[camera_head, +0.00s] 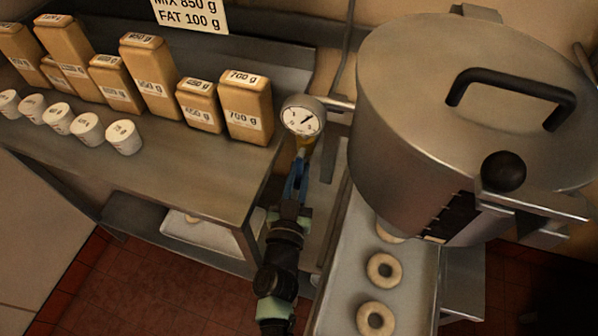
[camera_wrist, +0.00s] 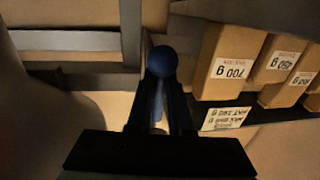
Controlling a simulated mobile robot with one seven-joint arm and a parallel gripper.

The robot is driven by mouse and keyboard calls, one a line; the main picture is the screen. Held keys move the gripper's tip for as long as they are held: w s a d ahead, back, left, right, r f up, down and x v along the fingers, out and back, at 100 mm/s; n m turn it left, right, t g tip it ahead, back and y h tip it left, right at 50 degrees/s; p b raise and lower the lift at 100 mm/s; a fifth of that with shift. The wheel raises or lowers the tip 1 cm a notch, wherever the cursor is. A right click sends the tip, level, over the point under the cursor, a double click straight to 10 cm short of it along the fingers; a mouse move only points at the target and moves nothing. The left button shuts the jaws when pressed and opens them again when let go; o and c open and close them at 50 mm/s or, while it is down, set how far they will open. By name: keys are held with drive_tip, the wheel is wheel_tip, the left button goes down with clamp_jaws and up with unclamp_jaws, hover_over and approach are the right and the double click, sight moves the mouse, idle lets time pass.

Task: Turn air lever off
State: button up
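The air lever (camera_head: 298,172) is blue and hangs below the round pressure gauge (camera_head: 303,116) and a yellow brass fitting. In the wrist view a dark blue ball and thin stem (camera_wrist: 162,62), which look like the lever, stand between the fingers. My gripper (camera_head: 291,200) reaches up from below in the head view, its dark fingers at the lever's lower end. In the wrist view my gripper (camera_wrist: 160,88) has a finger on each side of the stem. Whether the fingers press on it is too dark to tell.
A steel table (camera_head: 190,165) on the left carries brown labelled bags (camera_head: 247,106) and white cups (camera_head: 123,137). A large lidded steel vessel (camera_head: 420,120) stands close on the right, above a tray (camera_head: 345,285) with ring doughnuts (camera_head: 384,270). My arm is in the narrow gap between.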

clamp_jaws()
idle(0.8)
